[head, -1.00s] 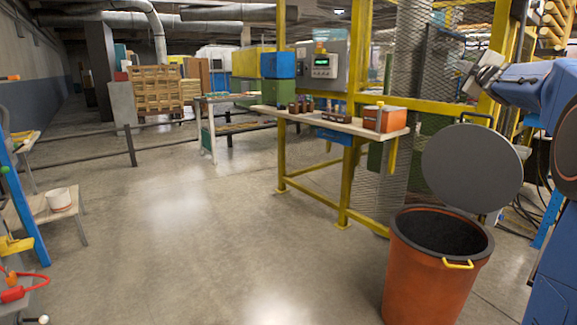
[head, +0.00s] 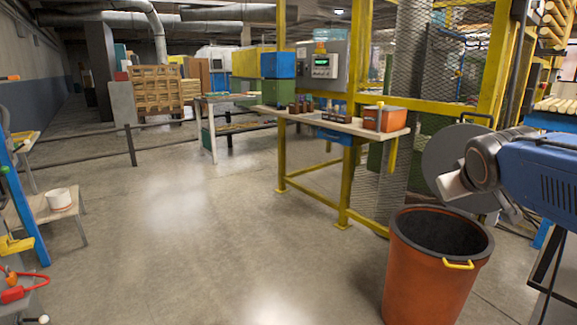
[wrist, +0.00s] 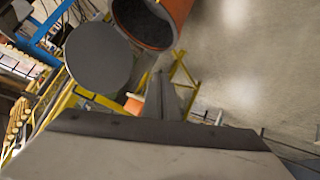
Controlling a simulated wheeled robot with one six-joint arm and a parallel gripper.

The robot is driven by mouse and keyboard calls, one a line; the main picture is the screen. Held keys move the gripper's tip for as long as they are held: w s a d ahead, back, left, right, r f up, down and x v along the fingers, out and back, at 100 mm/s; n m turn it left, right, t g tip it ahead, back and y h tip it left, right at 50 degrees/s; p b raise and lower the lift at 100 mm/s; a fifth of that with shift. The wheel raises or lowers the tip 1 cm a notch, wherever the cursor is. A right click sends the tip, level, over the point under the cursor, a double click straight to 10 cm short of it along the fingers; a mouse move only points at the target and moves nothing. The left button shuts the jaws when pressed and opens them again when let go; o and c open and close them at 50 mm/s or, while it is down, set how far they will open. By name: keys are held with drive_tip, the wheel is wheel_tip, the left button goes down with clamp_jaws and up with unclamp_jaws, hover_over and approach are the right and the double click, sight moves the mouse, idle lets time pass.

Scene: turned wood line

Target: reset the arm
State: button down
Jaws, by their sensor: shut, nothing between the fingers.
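My gripper (wrist: 161,95) shows in the wrist view as a narrow grey shape with its fingers together and nothing between them. In the head view my blue arm reaches in from the right edge. Its grey wrist end is beside the round grey lid and above the orange bin (head: 425,275). The gripper's fingers are hard to make out there. In the wrist view the open orange bin (wrist: 178,14) and the round grey lid (wrist: 98,55) lie beyond the fingers, apart from them.
A wooden workbench (head: 345,124) with an orange box (head: 385,118) stands behind the bin, by a yellow mesh fence (head: 352,180). A small table with a white bucket (head: 59,199) is at the left. The middle floor is clear.

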drive_tip(key=s+a+f+g+y, duration=0.1)
drive_tip(key=s+a+f, duration=0.2)
drive_tip(key=s+f, duration=0.3)
drive_tip(key=s+a+f+g+y, duration=0.1)
drive_tip(key=s+a+f+g, duration=0.1)
drive_tip(key=s+f, duration=0.4)
drive_tip(key=s+a+f+m+g+y, duration=0.1)
drive_tip(key=s+a+f, duration=0.4)
drive_tip(key=s, duration=0.5)
drive_tip(key=shift+s+f+g, duration=0.15)
drive_tip(key=shift+f+g, duration=0.35)
drive_tip(key=shift+f, duration=0.35)
